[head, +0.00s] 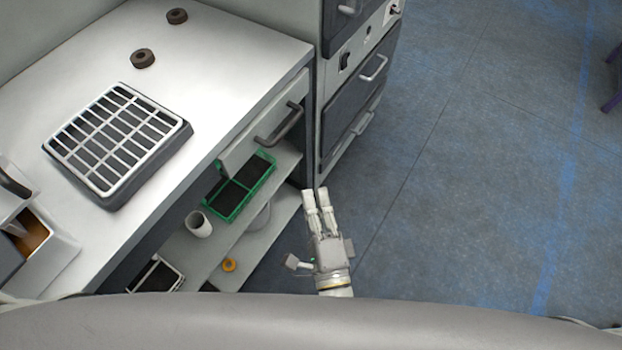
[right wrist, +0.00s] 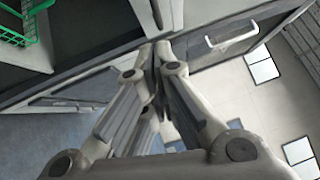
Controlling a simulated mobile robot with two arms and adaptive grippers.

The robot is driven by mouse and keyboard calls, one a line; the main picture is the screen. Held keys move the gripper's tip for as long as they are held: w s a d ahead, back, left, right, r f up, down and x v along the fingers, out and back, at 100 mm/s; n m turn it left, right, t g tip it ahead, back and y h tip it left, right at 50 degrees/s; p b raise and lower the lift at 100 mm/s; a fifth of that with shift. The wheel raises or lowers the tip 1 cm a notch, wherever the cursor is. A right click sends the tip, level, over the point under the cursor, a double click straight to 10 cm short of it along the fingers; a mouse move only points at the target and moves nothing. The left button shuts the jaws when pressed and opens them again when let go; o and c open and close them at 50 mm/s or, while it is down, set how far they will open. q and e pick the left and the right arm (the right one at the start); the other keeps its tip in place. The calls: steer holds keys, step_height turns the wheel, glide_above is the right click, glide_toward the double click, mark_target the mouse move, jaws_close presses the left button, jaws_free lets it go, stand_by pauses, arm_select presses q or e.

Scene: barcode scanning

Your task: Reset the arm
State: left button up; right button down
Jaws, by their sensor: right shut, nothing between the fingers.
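My right gripper (head: 317,195) is in the lower middle of the head view, over the floor in front of the shelf unit. Its two fingers point away from me, toward the cabinet. In the right wrist view the fingertips (right wrist: 155,50) come together with nothing between them, so it is shut and empty. It touches nothing that I can make out. My left gripper is not in view.
A white counter (head: 225,50) holds a black tray with a white grid (head: 118,140) and two dark round pieces. Shelves below hold a green basket (head: 240,187) and a white cup (head: 198,224). A drawer cabinet (head: 352,85) stands behind.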

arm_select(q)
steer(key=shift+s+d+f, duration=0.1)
arm_select(e)
steer(key=shift+s+d+f, duration=0.15)
steer(key=shift+s, duration=0.55)
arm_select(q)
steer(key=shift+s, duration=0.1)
arm_select(e)
steer(key=shift+f, duration=0.1)
